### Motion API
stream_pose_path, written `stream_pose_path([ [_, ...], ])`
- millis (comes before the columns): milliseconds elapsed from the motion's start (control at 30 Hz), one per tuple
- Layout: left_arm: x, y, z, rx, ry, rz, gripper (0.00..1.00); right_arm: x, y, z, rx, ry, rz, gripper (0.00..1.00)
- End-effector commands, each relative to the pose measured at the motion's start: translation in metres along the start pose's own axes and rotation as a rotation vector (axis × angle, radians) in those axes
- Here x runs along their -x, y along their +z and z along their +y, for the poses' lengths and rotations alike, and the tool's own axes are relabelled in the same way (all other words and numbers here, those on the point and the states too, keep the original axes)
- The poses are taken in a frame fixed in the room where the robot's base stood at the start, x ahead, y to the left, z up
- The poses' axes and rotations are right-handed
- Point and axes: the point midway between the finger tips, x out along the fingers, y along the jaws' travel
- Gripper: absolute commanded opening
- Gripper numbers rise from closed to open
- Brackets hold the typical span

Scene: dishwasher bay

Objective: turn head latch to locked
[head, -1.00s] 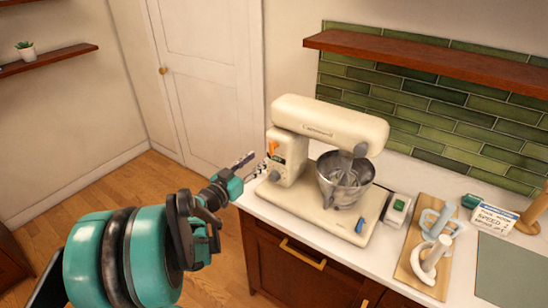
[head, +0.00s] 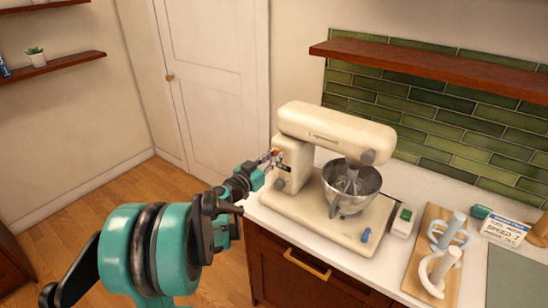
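The cream stand mixer (head: 331,124) stands on the white counter with its head level over a steel bowl (head: 350,186). The head latch (head: 278,151) is a small orange lever on the side of the mixer's column, partly covered by my fingers. My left gripper (head: 269,158) has its fingertips at the latch. Whether they touch it, and how far apart they are, I cannot tell. The latch's exact angle is also unclear. My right gripper is not in view.
A grey knob (head: 280,183) sits low on the column. A blue lever (head: 366,235) is on the mixer's base. A green-buttoned box (head: 403,220), a wooden board (head: 424,257) with attachments and a sign card (head: 500,231) stand to the right. A wooden shelf (head: 440,68) hangs above.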

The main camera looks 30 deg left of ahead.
Motion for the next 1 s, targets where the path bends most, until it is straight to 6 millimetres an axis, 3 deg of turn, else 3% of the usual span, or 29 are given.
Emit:
stream_pose_path([
  [467,0.0,0.0001,-0.0005,0.05,0.0,0.0,0.0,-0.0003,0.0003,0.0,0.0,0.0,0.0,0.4],
  [1000,0.0001,0.0011,-0.0027,0.478,0.0,0.0,0.0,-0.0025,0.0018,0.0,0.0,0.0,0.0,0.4],
])
